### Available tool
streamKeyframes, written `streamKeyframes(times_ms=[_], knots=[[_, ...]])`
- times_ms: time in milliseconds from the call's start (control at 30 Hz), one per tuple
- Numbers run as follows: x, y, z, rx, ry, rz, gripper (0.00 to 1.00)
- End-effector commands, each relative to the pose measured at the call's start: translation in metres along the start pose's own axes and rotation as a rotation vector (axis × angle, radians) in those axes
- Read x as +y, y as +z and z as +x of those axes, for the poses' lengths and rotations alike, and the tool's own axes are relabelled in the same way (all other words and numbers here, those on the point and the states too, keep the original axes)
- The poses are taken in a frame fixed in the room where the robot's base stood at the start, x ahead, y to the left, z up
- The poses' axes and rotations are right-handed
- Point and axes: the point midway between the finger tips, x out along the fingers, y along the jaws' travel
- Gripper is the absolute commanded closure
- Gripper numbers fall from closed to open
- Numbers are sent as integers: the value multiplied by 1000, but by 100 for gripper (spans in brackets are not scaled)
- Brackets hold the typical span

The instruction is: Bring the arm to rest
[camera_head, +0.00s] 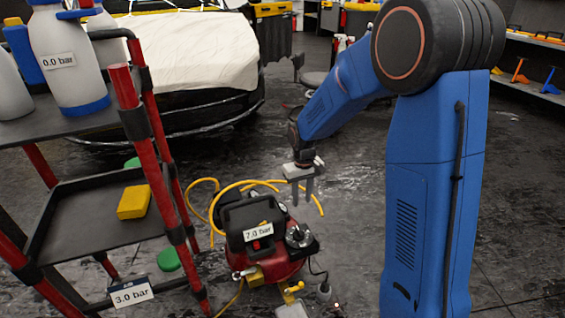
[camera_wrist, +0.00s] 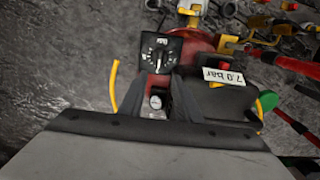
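My gripper (camera_head: 302,198) hangs from my blue arm with its two fingers pointing down, above and behind the red compressor (camera_head: 270,268). A gap shows between the fingers, and nothing is held. The compressor's black dial (camera_wrist: 158,56) lies beyond the fingertips. A "7.0 bar" label (camera_head: 258,233) is on the compressor; it also shows in the wrist view (camera_wrist: 222,76). Whether the fingers touch anything is not clear, but they look free.
A red-framed cart (camera_head: 100,200) stands at left with white bottles (camera_head: 70,62), a yellow block (camera_head: 134,202) and a "3.0 bar" label (camera_head: 132,294). A yellow hose (camera_head: 208,182) curls behind the compressor. A covered car (camera_head: 190,60) is behind.

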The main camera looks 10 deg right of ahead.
Motion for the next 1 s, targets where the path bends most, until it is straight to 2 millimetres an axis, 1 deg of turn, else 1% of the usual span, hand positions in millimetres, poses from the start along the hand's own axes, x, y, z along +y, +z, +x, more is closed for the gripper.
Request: streamKeyframes(times_ms=[133, 267, 400, 600, 800, 1000], knots=[[1, 4, -6, 7, 0, 3, 70], [4, 17, -28, 30, 2, 13, 70], [8, 41, -60, 66, 4, 29, 70], [13, 80, -101, 116, 8, 52, 70], [16, 122, -135, 167, 13, 76, 70], [17, 165, -162, 217, 18, 100, 70]])
